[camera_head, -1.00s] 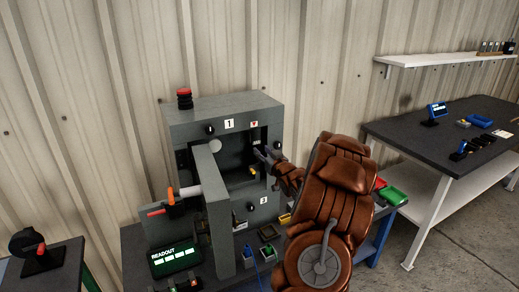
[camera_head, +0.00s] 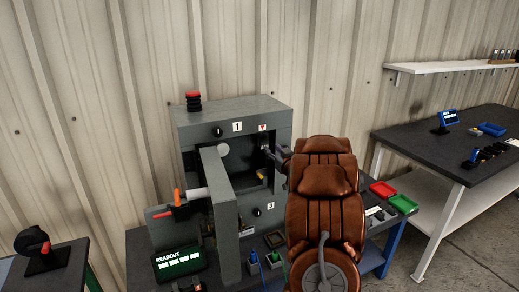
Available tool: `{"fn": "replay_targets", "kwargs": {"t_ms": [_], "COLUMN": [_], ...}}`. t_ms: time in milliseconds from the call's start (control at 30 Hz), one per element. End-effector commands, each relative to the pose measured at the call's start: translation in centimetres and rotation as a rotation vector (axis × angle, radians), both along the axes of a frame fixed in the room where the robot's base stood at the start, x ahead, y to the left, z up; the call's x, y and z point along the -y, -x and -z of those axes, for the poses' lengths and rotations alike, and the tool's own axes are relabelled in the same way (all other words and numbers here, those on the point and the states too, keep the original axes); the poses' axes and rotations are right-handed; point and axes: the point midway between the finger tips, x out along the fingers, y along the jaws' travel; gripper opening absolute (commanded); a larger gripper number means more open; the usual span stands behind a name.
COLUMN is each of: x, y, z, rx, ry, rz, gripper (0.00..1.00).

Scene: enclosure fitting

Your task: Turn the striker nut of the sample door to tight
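The grey enclosure (camera_head: 235,108) stands on the bench with its sample door (camera_head: 222,205) swung open toward me. An orange-tipped handle (camera_head: 178,196) sticks out on the left of the door. My gripper (camera_head: 268,152) reaches the right side of the door opening, by the inner right frame. My brown arm hides most of it and the enclosure's right side. I cannot make out the striker nut, and I cannot see whether the fingers are open or shut.
A green-lit readout (camera_head: 178,262) sits at the bench's front left. Red (camera_head: 383,189) and green (camera_head: 403,204) trays lie to the right of my arm. A dark-topped table (camera_head: 450,150) stands farther right. A red-topped stack light (camera_head: 193,101) is on the enclosure.

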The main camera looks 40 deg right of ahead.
Motion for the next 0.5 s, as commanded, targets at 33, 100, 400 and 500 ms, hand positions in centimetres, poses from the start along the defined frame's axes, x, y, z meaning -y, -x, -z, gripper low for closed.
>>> {"fn": "replay_targets", "kwargs": {"t_ms": [33,100,400,500], "x": [0.1,0.2,-0.5,-0.8], "y": [-0.3,-0.6,-2.4,-2.8], "z": [0.3,0.3,0.7,0.9], "rx": [-0.004,-0.005,-0.007,-0.006], "ry": [0.011,0.015,0.027,0.028], "rz": [-0.001,0.000,-0.017,-0.023], "gripper": [0.39,0.39,0.39,0.39]}}
